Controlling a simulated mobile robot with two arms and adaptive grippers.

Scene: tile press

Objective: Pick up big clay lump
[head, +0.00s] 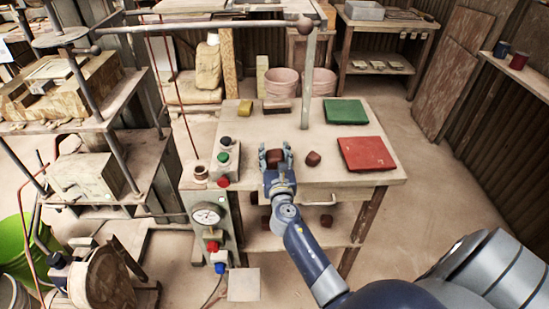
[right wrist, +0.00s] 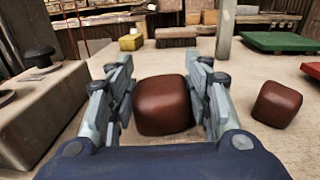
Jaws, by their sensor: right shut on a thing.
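A big reddish-brown clay lump (head: 274,158) is between the fingers of my right gripper (head: 276,156), on the wooden table. The right wrist view shows the lump (right wrist: 165,106) between the two jaws (right wrist: 163,100), which are shut on it. Whether it is clear of the tabletop cannot be told. A smaller clay lump (head: 313,158) lies just right of the gripper and also shows in the right wrist view (right wrist: 277,104). My left gripper is not in view.
A green board (head: 345,111) and a red board (head: 366,154) lie on the table's right side. A control box with buttons (head: 226,158) stands on the left. A yellow block (head: 245,107) and a brush (head: 276,107) lie at the back. A vertical post (head: 307,90) rises behind the gripper.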

